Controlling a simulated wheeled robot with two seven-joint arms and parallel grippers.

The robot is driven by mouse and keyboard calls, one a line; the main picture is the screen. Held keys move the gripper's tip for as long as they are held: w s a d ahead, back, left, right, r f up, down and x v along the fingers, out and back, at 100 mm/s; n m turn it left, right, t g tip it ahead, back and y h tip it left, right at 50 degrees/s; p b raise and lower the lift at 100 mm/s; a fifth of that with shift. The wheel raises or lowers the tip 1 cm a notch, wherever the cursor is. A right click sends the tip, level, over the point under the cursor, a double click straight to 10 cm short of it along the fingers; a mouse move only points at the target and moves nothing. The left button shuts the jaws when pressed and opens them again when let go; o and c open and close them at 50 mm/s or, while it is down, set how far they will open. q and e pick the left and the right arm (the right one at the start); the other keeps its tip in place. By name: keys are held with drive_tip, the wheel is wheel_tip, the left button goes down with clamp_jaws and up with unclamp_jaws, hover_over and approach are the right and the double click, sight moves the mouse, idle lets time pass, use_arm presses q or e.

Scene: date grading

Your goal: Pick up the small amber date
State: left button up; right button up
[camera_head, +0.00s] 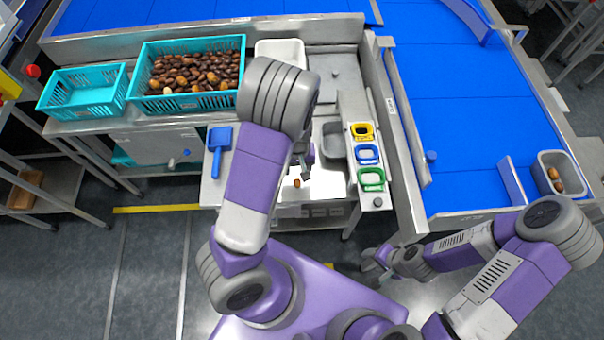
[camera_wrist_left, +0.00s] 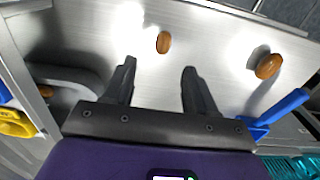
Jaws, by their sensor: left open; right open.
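A small amber date (camera_head: 297,184) lies on the bright steel worktop in the head view, just in front of my left gripper (camera_head: 305,168). In the left wrist view the small amber date (camera_wrist_left: 164,42) lies a little beyond the open fingertips of my left gripper (camera_wrist_left: 158,66), roughly in line with the gap between them. A larger, rounder amber-brown date (camera_wrist_left: 268,66) lies to its right, outside the fingers; my left arm seems to hide it in the head view. My right gripper (camera_head: 380,262) is open and empty, away from the worktop.
A blue scoop (camera_head: 220,150) lies left of my left arm. A grey bin (camera_head: 334,141) and yellow (camera_head: 362,131), blue (camera_head: 367,155) and green (camera_head: 371,180) framed trays stand to the right. A teal crate of dates (camera_head: 150,104) is at the back.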

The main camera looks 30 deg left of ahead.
sight(297, 181)
use_arm(q)
drive_tip(key=f, duration=0.1)
drive_tip(key=f+b, duration=0.1)
drive_tip(key=shift+s+f, duration=0.35)
drive_tip(key=shift+s, duration=0.05)
wheel_tip(297, 181, down, 4)
drive_tip(key=shift+s+d+f+b, duration=0.1)
drive_tip(key=shift+f+b, duration=0.05)
drive_tip(key=shift+b, duration=0.65)
drive_tip(key=c, duration=0.8)
